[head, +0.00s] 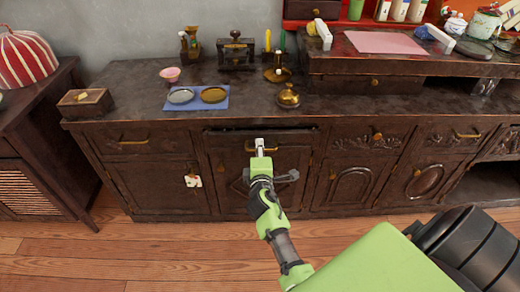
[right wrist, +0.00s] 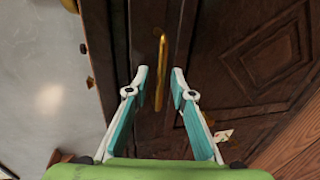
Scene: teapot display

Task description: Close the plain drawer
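The plain drawer (head: 228,142) is in the middle of the dark wooden cabinet in the head view. Its front stands slightly out from the neighbouring fronts, so it looks a little open. Its gold bar handle (head: 248,149) is partly hidden behind my right gripper (head: 259,143). In the right wrist view, the handle (right wrist: 161,70) appears upright between the fingertips of my right gripper (right wrist: 160,74). The fingers are open, one on each side of the handle. I cannot tell if they touch it. My left gripper is not in view.
The countertop (head: 130,90) holds a blue mat (head: 196,106) with two dishes, a pink bowl (head: 170,74) and a brass pot (head: 288,95). Another drawer (head: 112,144) is at left, a carved one (head: 345,138) at right. The wooden floor (head: 150,240) in front is clear.

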